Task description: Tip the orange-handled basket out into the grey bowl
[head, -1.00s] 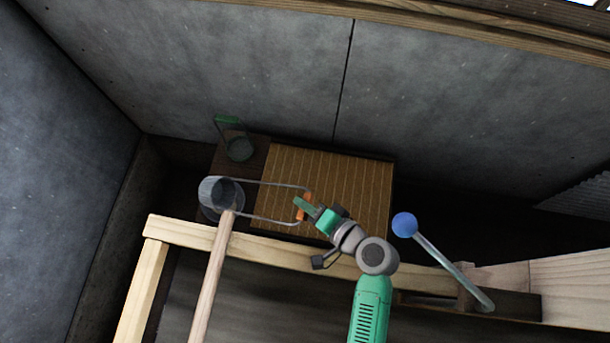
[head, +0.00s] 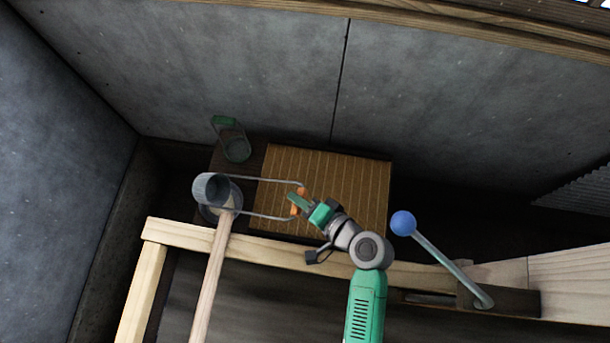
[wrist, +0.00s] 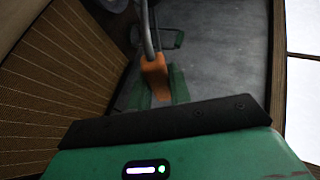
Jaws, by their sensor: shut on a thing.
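The orange-handled basket (head: 207,188) is a small grey metal cup with a long wire handle. It hangs tilted on its side just above the grey bowl (head: 208,214) in the head view, overlapping its far-left part. Its orange grip (head: 296,210) is held in my gripper (head: 300,201), to the right of the cup. The wrist view also shows the orange grip (wrist: 154,75) between the green fingers. Something pale shows inside the bowl at its right side. The basket's inside is mostly hidden.
A second basket with a green handle (head: 224,121) stands behind the bowl. A wooden rail (head: 180,232), a pale wooden pole (head: 212,270) and a blue-knobbed lever (head: 403,223) are in front.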

